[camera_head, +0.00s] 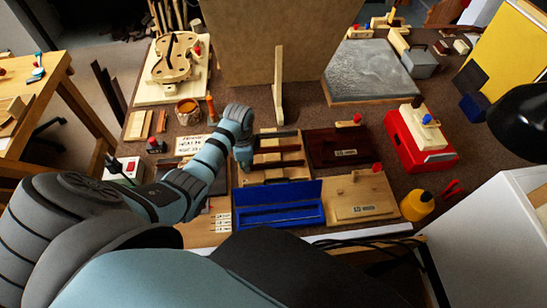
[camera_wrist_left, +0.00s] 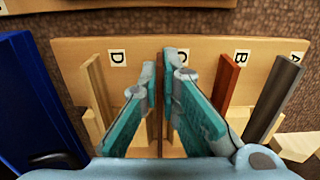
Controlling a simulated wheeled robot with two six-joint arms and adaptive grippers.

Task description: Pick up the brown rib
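A wooden rack board (camera_wrist_left: 75,48) carries upright strips by the letters D, C, B and A in the left wrist view. A dark grey strip (camera_wrist_left: 275,92) is by A and a pale strip (camera_wrist_left: 99,90) by D. My left gripper (camera_wrist_left: 160,70) points down at the board around letter C. In the head view the left gripper (camera_head: 243,158) is at the rack's left end. My right gripper is not in view.
A blue open box (camera_head: 280,212) lies in front of the rack and also shows at left in the left wrist view (camera_wrist_left: 30,110). A dark red board (camera_head: 338,157) is to its right. An upright wooden post (camera_head: 279,85) stands behind the rack.

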